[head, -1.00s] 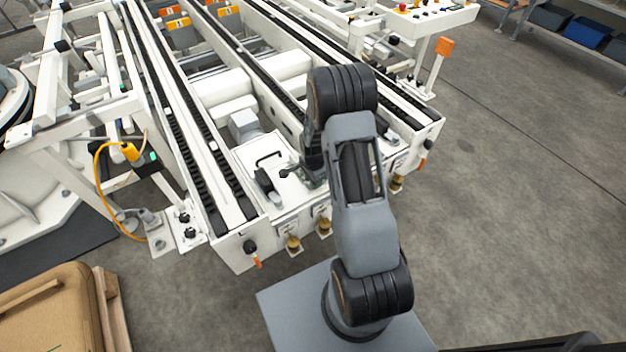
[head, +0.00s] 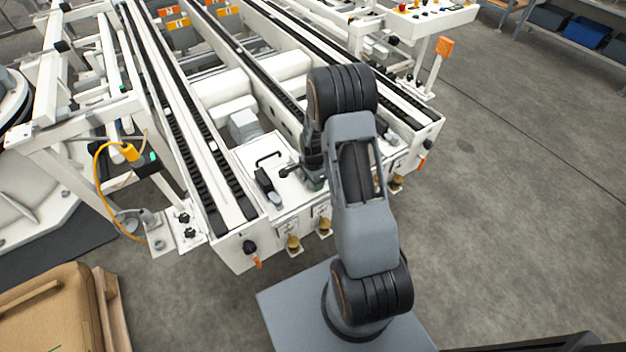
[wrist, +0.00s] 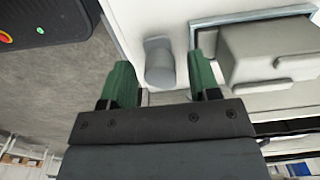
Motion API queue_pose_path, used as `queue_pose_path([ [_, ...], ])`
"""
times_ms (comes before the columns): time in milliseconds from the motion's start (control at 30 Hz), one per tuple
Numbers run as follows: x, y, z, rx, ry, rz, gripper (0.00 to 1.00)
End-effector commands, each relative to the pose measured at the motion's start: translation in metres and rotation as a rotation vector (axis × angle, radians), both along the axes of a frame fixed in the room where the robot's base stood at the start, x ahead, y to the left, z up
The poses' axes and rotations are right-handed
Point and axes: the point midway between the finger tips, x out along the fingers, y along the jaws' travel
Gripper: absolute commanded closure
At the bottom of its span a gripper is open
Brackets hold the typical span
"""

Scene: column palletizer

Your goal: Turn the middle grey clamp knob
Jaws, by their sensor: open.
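A grey rounded knob (wrist: 159,66) stands out from a white machine face in the wrist view. I cannot tell from these views whether it is the middle one of a row. My gripper (wrist: 160,75) is open, with one green finger on each side of the knob. Gaps show between the knob and both fingers, and nothing is held. In the head view my gripper (head: 314,181) is low at the front end of the white conveyor frame (head: 290,213), partly hidden by my arm. The grey knob cannot be made out there.
A grey box-shaped housing (wrist: 270,52) is close to the right finger in the wrist view. A black handle block (head: 267,184) stands left of my gripper in the head view. A black knob (head: 250,247) is on the frame's front left corner. Open floor (head: 500,220) lies to the right.

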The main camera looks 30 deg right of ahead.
Motion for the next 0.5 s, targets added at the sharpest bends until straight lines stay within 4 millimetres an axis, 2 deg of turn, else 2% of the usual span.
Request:
queue_pose_path([
  [167,0.001,0.0,0.016,-0.001,-0.003,0.0,0.44],
  [500,0.001,0.0,0.085,-0.002,-0.004,0.0,0.44],
])
